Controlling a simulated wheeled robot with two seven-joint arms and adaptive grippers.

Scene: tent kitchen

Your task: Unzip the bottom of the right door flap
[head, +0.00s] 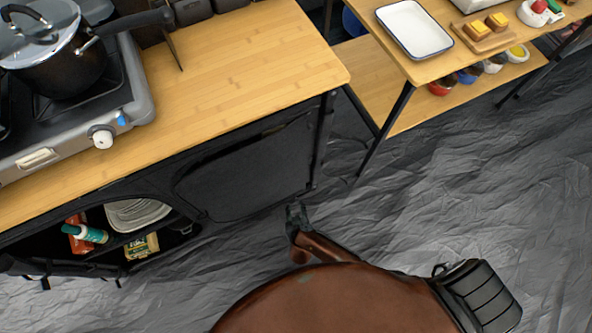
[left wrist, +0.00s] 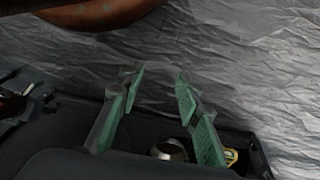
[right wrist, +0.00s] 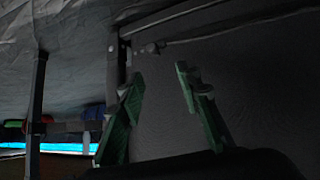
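The right door flap (head: 245,172) is a dark panel on the front of the black fabric cabinet, below the bamboo counter. It looks closed, and a curved seam outlines it. Its zip pull is too small to make out. My right gripper (head: 297,212) is near the flap's lower right corner. In the right wrist view my right gripper (right wrist: 156,82) is open and empty, with dark fabric (right wrist: 245,85) filling the right side. My left gripper (left wrist: 158,85) is open and empty in the left wrist view, above the crumpled grey ground. The head view does not show it.
The left compartment (head: 130,215) is open and holds plates, a bottle and a packet. A stove (head: 135,105) with a pot (head: 65,75) stands on the counter (head: 240,65). A side table (head: 425,68) with a tray is at right. Cabinet legs stand near my right gripper.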

